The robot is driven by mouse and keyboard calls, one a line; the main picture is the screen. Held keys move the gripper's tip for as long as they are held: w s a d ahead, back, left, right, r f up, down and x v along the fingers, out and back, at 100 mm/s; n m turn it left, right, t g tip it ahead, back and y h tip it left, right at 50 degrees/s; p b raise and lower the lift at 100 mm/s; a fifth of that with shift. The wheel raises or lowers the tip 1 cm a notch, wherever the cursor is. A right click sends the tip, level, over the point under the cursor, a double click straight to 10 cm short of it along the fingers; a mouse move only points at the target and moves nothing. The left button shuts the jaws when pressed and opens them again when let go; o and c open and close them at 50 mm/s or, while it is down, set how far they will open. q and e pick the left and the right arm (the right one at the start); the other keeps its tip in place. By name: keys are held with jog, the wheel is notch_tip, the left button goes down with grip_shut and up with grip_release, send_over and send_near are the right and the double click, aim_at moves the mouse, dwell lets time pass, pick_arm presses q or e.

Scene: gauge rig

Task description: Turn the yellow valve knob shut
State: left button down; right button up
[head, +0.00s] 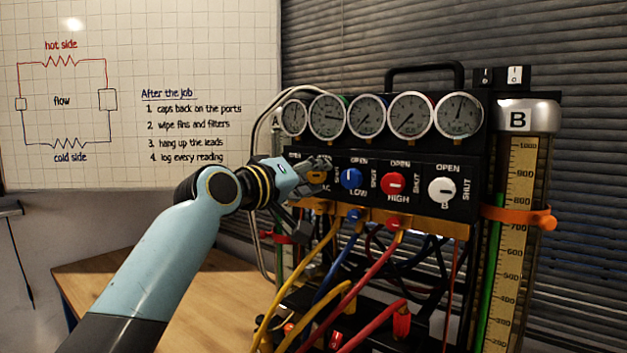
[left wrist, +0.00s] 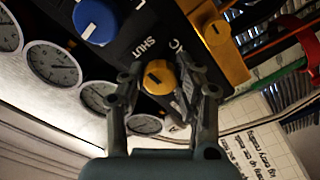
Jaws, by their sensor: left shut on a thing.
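The yellow valve knob (head: 317,177) is at the left end of the row of knobs on the black gauge rig. My left gripper (head: 318,167) reaches it from the left and partly hides it. In the left wrist view the yellow knob (left wrist: 160,77) lies between the two fingers (left wrist: 158,88), which are shut on it. A dark pointer mark shows on its face, and a SHUT label is on the panel beside it. The OPEN label there is hard to read in the head view. My right gripper is in neither view.
The blue knob (head: 352,178), red knob (head: 393,183) and white knob (head: 442,190) sit to the right on the panel. Several gauges (head: 410,115) stand above. Yellow, blue and red hoses (head: 370,282) hang below. A measuring column (head: 512,230) stands at right.

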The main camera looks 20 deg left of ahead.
pick_arm(q)
jog(key=shift+f+m, duration=0.2)
jog(key=shift+m, duration=0.1)
jog(key=c, duration=0.9)
grip_release()
jog(key=shift+r, duration=0.15)
jog(key=shift+c, duration=0.2)
jog(key=shift+s+a, duration=0.1)
jog(key=shift+s, duration=0.1)
jog(key=v, duration=1.1)
jog(key=shift+s, duration=0.3)
jog(key=shift+a, duration=0.1)
